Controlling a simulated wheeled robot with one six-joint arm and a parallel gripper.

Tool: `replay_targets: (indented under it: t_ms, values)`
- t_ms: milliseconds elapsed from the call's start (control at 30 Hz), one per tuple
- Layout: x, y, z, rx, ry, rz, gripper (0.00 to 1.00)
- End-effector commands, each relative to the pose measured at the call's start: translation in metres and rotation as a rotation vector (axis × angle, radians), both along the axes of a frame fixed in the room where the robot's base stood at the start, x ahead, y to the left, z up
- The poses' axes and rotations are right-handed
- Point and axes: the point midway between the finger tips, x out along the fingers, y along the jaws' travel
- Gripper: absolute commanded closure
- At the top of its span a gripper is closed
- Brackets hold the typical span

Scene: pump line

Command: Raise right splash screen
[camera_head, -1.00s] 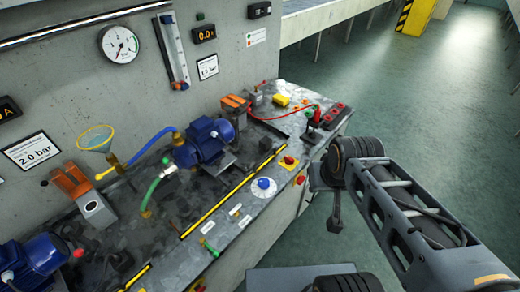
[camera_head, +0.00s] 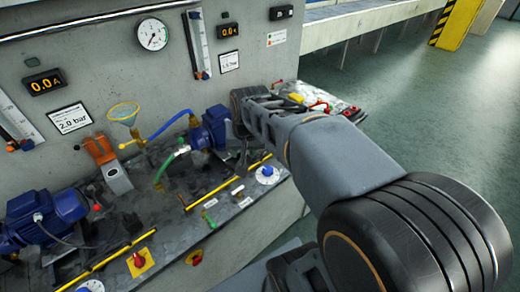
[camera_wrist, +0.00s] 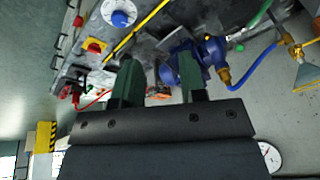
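A long thin yellow bar (camera_head: 230,180), which looks like the edge of the right splash screen, runs low along the bench front beside the right blue pump (camera_head: 214,128). No raised panel shows above it. In the wrist view the bar (camera_wrist: 135,33) runs diagonally beyond the fingers. The bar appears clear of the fingers. In the head view my arm covers the bar's far end, and my fingers cannot be made out clearly.
A second yellow bar (camera_head: 110,260) lies before the left blue pump (camera_head: 45,222). Hoses and a funnel (camera_head: 123,112) stand behind. Floor at right is free.

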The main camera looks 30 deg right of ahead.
Motion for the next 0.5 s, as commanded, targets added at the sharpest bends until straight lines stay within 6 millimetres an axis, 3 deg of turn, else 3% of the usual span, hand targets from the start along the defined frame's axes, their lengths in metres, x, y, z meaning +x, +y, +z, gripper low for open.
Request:
replay_targets:
  t_ms: [33,200,333,500]
  values:
    - [0.022,-0.02,-0.006,0.031,0.02,-0.107,0.62]
    - [0.081,-0.083,-0.027,0.131,0.059,-0.439,0.62]
    - [0.111,-0.13,-0.05,0.195,0.08,-0.649,0.62]
    - [0.132,-0.176,-0.079,0.254,0.1,-0.844,0.62]
